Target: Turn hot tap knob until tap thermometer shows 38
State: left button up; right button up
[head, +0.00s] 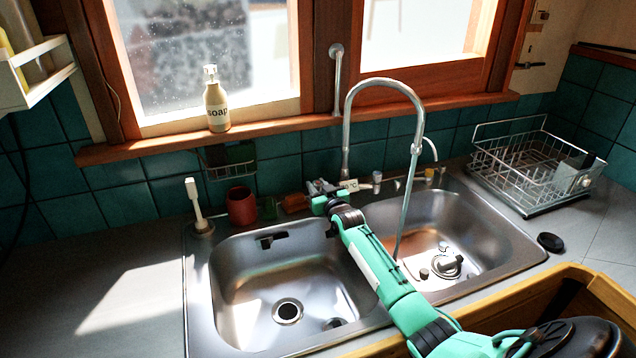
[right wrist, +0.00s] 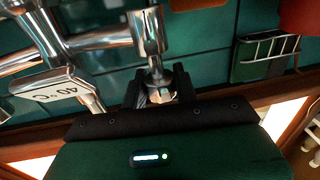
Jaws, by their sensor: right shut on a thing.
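The chrome tap (head: 348,118) stands behind the double sink, with its spout arching over the right basin. A thin stream runs from the spout into that basin. My right gripper (head: 322,203) is at the left side of the tap body. In the right wrist view the gripper (right wrist: 158,85) is shut on the hot tap knob (right wrist: 160,96), at the end of a chrome fitting. The fingers partly hide the knob. The tap thermometer (right wrist: 62,88) appears upside down there and reads 40 °C. In the head view the thermometer (head: 349,185) is too small to read. My left gripper is not in view.
The left basin (head: 265,275) is empty near its drain. A red cup (head: 241,206) and a brush (head: 197,205) stand behind it. A soap bottle (head: 216,100) is on the windowsill. A wire dish rack (head: 520,165) stands right of the sink. A wooden edge (head: 560,275) runs along the front right.

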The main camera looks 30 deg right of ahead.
jog(key=shift+w+r+m+h+p, duration=0.1)
jog(key=shift+r+m+h+p, duration=0.55)
jog(key=shift+h+p, duration=0.35)
jog(key=shift+f+m+h, duration=0.25)
jog(key=shift+m+h, duration=0.2)
jog(key=shift+h, duration=0.05)
jog(key=shift+f+g, duration=0.1)
jog(key=shift+g, duration=0.2)
jog(key=shift+f, duration=0.1)
jog(key=o, duration=1)
jog(key=shift+c, duration=0.2)
jog(key=shift+f, duration=0.15)
jog(key=shift+s+p, duration=0.2)
jog(key=shift+p, duration=0.15)
